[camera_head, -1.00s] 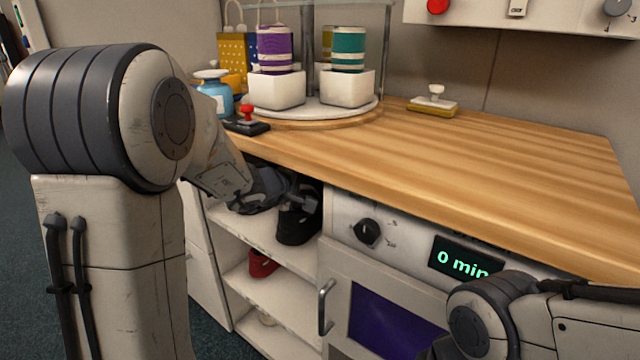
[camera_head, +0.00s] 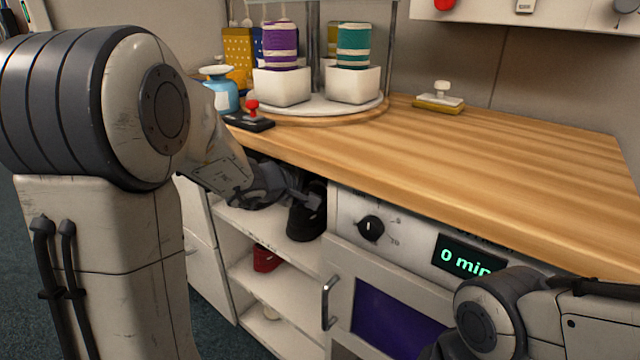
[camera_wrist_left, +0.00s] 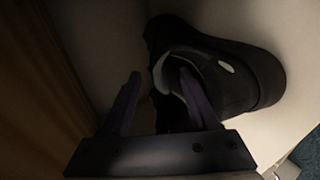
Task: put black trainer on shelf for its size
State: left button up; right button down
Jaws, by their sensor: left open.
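The black trainer (camera_head: 303,222) sits on the top shelf (camera_head: 240,218) of the white shelf unit, under the wooden counter. In the left wrist view the trainer (camera_wrist_left: 242,78) lies on the pale shelf surface, with its opening towards the gripper. My left gripper (camera_head: 305,195) reaches into the top compartment beside the trainer. In the left wrist view my left gripper (camera_wrist_left: 158,85) is open; one finger is in front of the trainer's opening and the other is to its left. I cannot tell if they touch it. My right arm shows at bottom right; its gripper is out of view.
An oven (camera_head: 395,310) with a handle stands right of the shelves.

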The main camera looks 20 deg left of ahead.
pick_arm(q)
jog(key=p+v, duration=0.2)
jog(key=v, duration=0.7)
jog(key=shift+s+r, duration=0.15)
jog(key=shift+s, duration=0.1)
jog(key=shift+a, duration=0.1)
